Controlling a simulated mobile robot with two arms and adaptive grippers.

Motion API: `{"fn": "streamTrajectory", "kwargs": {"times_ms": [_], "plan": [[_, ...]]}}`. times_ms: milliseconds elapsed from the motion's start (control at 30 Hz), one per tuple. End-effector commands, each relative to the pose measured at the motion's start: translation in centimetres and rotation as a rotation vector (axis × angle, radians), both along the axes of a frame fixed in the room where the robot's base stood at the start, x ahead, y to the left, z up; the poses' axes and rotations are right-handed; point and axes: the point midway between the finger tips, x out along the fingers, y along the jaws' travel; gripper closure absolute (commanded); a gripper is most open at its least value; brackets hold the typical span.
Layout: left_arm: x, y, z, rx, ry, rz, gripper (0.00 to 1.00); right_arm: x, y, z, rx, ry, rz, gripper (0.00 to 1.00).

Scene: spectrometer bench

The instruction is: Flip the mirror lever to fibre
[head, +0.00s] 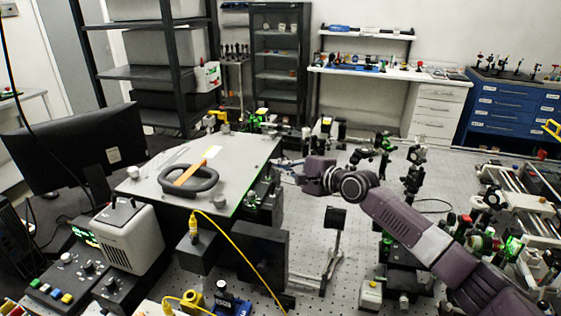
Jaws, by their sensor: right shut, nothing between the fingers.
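The large grey-topped box (240,160), which looks like the spectrometer, stands left of centre on the optical bench. A dark oval handle (205,186) with an orange strip lies on its lid. My right arm reaches in from the lower right. Its gripper (284,168) is shut and empty, at the right side of the box near its far end. I cannot tell whether it touches the box. I cannot pick out the mirror lever; the gripper may hide it, or it is too small to see. My left gripper is not in view.
The perforated bench (310,220) carries several optic mounts right of the box. A black screen on a post (334,222) stands below my right arm. A yellow fibre cable (240,240) runs down the box's front. A monitor (75,150) stands at left.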

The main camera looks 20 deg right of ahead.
Motion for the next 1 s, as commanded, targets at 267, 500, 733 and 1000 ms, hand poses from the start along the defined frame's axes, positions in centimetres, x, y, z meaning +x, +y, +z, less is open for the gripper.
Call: {"fn": "streamTrajectory", "kwargs": {"times_ms": [267,500,733,1000], "plan": [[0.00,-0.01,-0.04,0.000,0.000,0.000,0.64,-0.01,-0.01,-0.07,0.000,0.000,0.000,1.00],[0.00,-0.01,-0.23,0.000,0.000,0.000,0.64,-0.14,0.08,-0.15,-0.019,-0.027,0.000,1.00],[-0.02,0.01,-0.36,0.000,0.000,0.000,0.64,-0.22,0.15,0.05,-0.039,-0.057,0.000,1.00],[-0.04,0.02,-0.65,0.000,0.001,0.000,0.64,-0.38,0.31,0.11,-0.065,-0.098,0.001,1.00]]}}
